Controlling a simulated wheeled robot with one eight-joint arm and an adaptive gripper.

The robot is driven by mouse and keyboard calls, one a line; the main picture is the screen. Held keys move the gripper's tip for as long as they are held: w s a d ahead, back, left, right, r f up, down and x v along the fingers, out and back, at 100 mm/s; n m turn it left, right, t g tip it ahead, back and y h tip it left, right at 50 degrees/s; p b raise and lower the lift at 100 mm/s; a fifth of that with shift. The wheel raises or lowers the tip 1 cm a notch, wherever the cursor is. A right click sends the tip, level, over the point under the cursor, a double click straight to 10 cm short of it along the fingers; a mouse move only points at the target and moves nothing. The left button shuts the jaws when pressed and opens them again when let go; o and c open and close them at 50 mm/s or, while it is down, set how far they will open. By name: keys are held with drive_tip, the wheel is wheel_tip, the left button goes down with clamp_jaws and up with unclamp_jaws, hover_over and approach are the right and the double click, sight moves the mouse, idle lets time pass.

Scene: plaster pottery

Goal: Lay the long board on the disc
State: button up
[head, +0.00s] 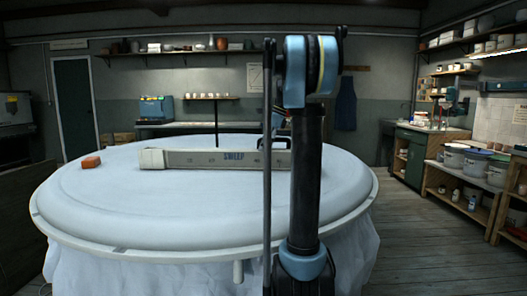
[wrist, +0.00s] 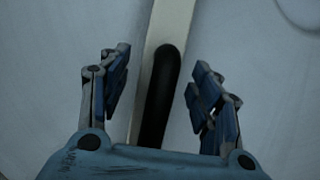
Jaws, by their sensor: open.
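The long pale board (head: 205,158), marked SWEEP, is on the big white disc (head: 130,205), with a block-like left end. It looks set on its long edge, though I cannot be sure. In the wrist view, a narrow pale strip of the board (wrist: 172,22) runs between my fingers, with a black handle (wrist: 155,105) on it. My gripper (wrist: 160,65) is open, one finger on each side of the handle and apart from it. In the head view my arm hides the board's right end and most of the gripper.
An orange brick (head: 91,161) lies on the disc's left side. A thin dark post (head: 216,122) with a crossbar rises behind the board. Shelves with tubs (head: 475,163) stand on the right. The disc's front surface is clear.

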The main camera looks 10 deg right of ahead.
drive_tip(key=v, duration=1)
drive_tip(key=shift+d+r, duration=0.1)
drive_tip(key=shift+r, duration=0.2)
